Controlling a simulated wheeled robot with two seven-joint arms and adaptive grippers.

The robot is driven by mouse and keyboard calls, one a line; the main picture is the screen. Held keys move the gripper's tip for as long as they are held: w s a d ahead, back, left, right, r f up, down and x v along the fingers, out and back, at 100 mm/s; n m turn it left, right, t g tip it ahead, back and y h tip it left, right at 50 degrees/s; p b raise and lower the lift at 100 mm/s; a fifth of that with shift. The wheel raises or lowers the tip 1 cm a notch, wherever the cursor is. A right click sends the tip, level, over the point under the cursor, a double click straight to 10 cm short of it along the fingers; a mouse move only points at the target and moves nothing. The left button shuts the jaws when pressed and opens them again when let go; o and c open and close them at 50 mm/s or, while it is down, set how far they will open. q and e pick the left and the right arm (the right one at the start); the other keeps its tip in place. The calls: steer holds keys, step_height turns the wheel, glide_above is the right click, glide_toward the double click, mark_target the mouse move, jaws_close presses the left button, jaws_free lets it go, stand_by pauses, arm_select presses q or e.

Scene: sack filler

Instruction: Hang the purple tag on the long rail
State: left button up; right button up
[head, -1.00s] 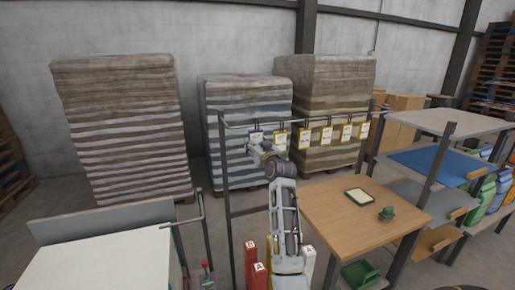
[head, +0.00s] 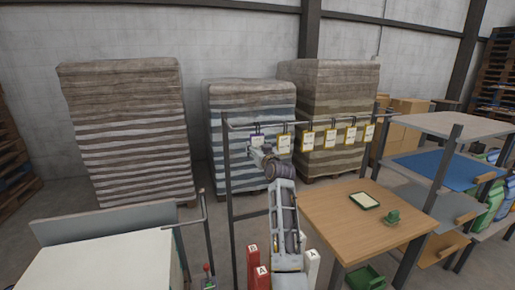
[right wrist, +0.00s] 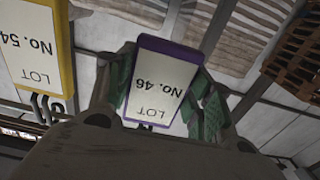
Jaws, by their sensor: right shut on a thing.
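The purple tag (right wrist: 160,82) is a purple-edged card with a white face reading "LOT No. 46", upside down in the right wrist view. My right gripper (right wrist: 163,98) is shut on it, with green finger pads at its two sides. In the head view the tag (head: 257,140) is small, just below the left part of the long rail (head: 318,122), with my right gripper (head: 262,150) right below it. I cannot tell whether its hook is on the rail. My left gripper is not in view.
Several yellow tags hang along the rail to the right, the nearest (head: 283,144) close to my gripper; a yellow tag (right wrist: 35,50) reads "No. 54" in the wrist view. A wooden table (head: 330,215) stands at the right, a white-topped table (head: 100,265) at the left.

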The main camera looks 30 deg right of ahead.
steer(key=shift+f, duration=0.3)
steer(key=o, duration=1)
steer(key=shift+v, duration=6.05)
steer(key=shift+f, duration=0.15)
